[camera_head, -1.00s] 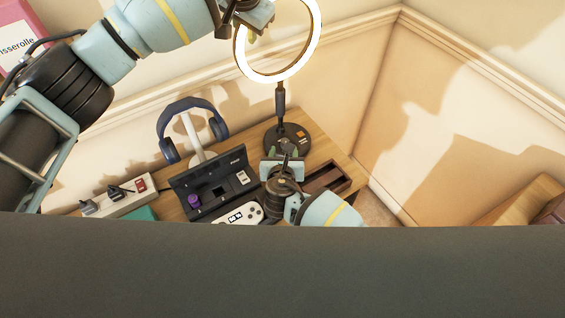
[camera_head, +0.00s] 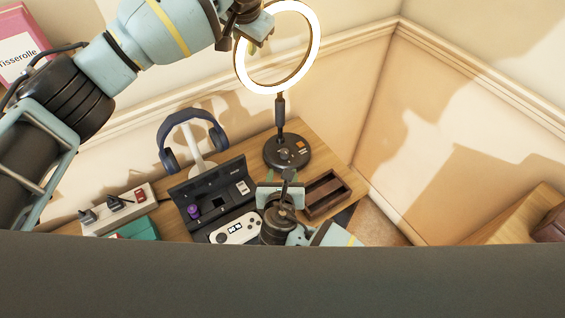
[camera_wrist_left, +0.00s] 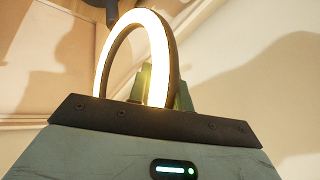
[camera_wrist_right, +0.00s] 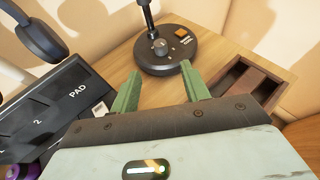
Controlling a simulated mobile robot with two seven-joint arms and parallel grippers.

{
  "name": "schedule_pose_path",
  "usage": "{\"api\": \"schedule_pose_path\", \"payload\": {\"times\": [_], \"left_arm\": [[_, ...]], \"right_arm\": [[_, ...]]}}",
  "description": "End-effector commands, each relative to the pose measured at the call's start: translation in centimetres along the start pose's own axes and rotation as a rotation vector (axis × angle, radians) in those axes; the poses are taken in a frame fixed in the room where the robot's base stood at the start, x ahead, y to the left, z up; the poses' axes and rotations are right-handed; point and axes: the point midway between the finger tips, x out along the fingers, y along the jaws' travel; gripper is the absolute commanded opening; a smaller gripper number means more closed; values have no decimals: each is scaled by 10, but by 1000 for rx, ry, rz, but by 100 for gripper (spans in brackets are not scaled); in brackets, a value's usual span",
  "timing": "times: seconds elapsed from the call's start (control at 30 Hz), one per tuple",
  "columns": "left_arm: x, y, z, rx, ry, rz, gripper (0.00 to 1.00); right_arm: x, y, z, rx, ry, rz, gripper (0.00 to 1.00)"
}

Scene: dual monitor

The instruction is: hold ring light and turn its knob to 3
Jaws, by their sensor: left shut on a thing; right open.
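The ring light (camera_head: 314,50) is lit and stands on a thin pole with a round black base (camera_head: 272,155) on the desk. My left gripper (camera_head: 250,42) is shut on the upper left of the ring; in the left wrist view the glowing ring (camera_wrist_left: 158,50) passes between its largely hidden fingers. A small knob (camera_wrist_right: 160,46) sits on the base next to an orange patch; its setting is too small to read. My right gripper (camera_wrist_right: 160,92) is open and empty, in front of the base and apart from the knob. It also shows in the head view (camera_head: 281,184).
Blue headphones (camera_head: 168,150) hang on a white stand. A black case (camera_head: 205,190), a white controller (camera_head: 237,230) and a power strip (camera_head: 122,208) lie to the left. An open wooden box (camera_head: 327,194) is right of my right gripper. Walls close the corner behind.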

Motion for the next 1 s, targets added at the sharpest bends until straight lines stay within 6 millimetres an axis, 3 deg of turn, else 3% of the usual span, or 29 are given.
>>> {"api": "schedule_pose_path", "payload": {"times": [0.03,0.23,0.57,0.77,1.0], "left_arm": [[0,0,0,0,1,0,21],[0,0,0,0,1,0,46],[-4,0,0,0,1,0,46],[-30,0,-1,1,5,0,46],[-78,0,-1,1,5,0,46]], "right_arm": [[0,0,0,0,0,0,46],[0,0,0,1,0,0,46],[0,0,0,1,0,0,46],[0,0,0,1,0,0,46],[0,0,0,1,0,0,46]]}}
